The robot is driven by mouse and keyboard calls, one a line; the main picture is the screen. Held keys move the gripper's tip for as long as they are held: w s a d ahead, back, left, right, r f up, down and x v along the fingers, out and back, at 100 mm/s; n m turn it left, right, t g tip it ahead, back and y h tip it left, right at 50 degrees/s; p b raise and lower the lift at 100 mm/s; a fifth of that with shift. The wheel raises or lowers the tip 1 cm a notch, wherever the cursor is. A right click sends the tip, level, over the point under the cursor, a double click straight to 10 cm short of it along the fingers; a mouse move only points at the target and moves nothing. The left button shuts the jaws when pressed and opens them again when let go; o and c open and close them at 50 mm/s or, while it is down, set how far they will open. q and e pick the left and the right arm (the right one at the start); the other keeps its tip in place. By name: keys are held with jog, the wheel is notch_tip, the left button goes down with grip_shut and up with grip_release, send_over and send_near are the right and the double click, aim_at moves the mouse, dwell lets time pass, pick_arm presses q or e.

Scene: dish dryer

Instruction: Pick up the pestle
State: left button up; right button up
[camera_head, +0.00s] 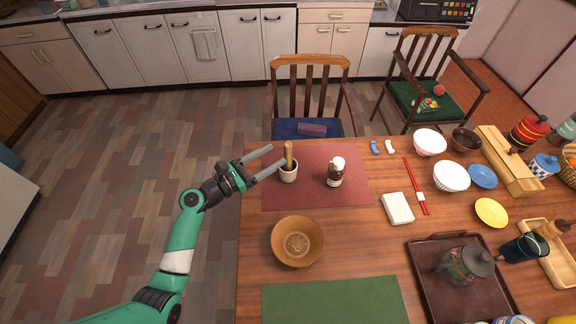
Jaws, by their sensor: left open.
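The pestle (288,152) has a light-brown wooden handle and stands nearly upright in a small white mortar (289,173). The mortar sits on the dark red placemat (340,187) near the left side of the table. My left gripper (268,160) is open, with its fingers pointing right toward the pestle. One finger is a little behind and left of the pestle. The other is close to the mortar's rim; I cannot tell whether it touches. The pestle's lower end is hidden inside the mortar. My right gripper is not in view.
A dark bottle with a white cap (335,172) stands right of the mortar. A brown wooden bowl (297,242) sits nearer the front. Red chopsticks (415,184), a white box (397,208) and several bowls lie to the right. A chair (308,95) stands behind the table.

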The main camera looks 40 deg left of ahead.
pick_arm(q)
jog(key=w+b, duration=0.1)
jog(key=w, duration=0.2)
jog(key=w+d+b, duration=0.1)
jog(key=w, duration=0.1)
jog(key=w+b, duration=0.1)
jog(key=w, duration=0.2)
jog(key=shift+w+d+f+b, duration=0.2)
jog(key=shift+w+f+b, duration=0.05)
jog(key=shift+w+b, duration=0.1)
jog(key=shift+w+r, duration=0.1)
jog(key=shift+w, duration=0.15)
grip_shut()
dwell(0.8)
